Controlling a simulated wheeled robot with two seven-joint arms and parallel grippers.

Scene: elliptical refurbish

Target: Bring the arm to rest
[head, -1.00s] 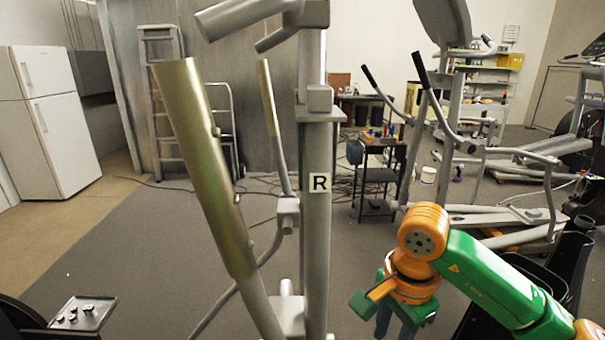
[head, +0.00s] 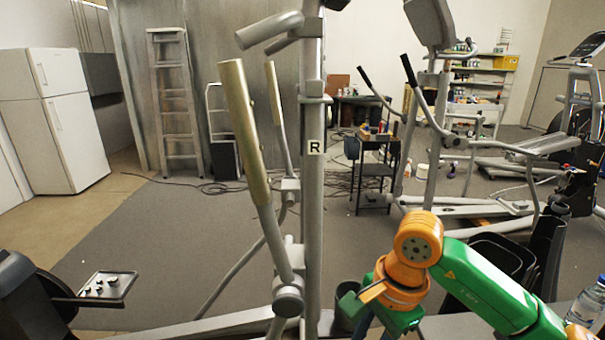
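My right arm (head: 480,285), green and orange, comes in from the lower right. It bends down at an orange joint to a green and orange wrist (head: 398,288). The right gripper lies at the bottom edge, mostly cut off and hidden by the wrist, so I cannot tell whether it is open or shut. No held object shows. My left arm and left gripper are out of view. A grey elliptical machine (head: 314,205) with an "R" label stands upright just left of the wrist. Its near handle has a worn, gold-brown grip (head: 243,130). A gap of floor shows between its post and the wrist.
A small black tray (head: 107,287) with small dark parts is at lower left. Black bins (head: 495,255) and a water bottle (head: 587,300) are at right. A black cart (head: 372,170) and another exercise machine (head: 440,110) stand behind. Grey floor (head: 150,235) is open at left.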

